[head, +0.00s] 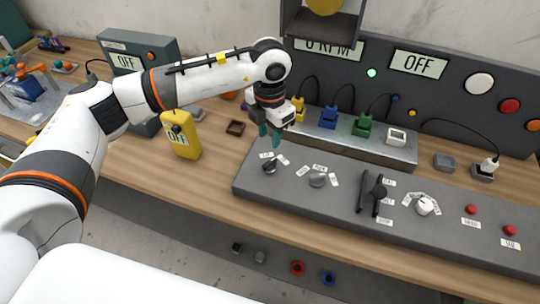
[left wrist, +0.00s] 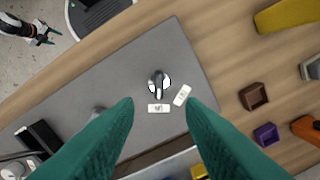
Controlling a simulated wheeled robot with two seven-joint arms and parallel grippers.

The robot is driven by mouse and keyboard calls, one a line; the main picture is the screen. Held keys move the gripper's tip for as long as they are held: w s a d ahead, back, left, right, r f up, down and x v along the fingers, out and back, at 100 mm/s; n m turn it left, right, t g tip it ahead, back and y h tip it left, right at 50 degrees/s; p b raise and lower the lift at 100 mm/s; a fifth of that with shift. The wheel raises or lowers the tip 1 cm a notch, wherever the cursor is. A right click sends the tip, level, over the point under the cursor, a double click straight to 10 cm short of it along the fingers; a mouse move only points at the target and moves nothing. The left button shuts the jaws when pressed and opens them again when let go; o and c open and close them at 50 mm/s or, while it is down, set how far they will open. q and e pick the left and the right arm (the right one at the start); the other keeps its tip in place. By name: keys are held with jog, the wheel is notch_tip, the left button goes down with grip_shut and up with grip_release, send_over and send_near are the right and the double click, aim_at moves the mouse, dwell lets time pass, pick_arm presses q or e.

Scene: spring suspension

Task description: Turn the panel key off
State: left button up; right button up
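The panel key (head: 270,167) is a small dark switch near the left end of the sloping grey panel (head: 245,182), with two small labels behind it. In the left wrist view the key (left wrist: 158,83) has a pale round base, and its handle points towards one label (left wrist: 158,108); the other label (left wrist: 182,95) is beside it. The lettering is too small to read. My left gripper (head: 270,138) hangs just above and behind the key, not touching it. Its green fingers (left wrist: 160,130) are apart with nothing between them. A gripper, seemingly my right one (left wrist: 42,33), shows small in the left wrist view.
A second knob (head: 317,180), a black lever (head: 378,193), a white dial (head: 424,206) and red buttons (head: 471,209) stand along the panel. Coloured plugs (head: 328,118) stand behind. The display (head: 419,63) reads OFF. A yellow box (head: 181,138) stands left.

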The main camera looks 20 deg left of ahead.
aim_at(270, 161)
pick_arm(q)
notch_tip(270, 161, down, 9)
jog(key=p, duration=0.3)
jog(key=shift+f, duration=0.5)
grip_shut()
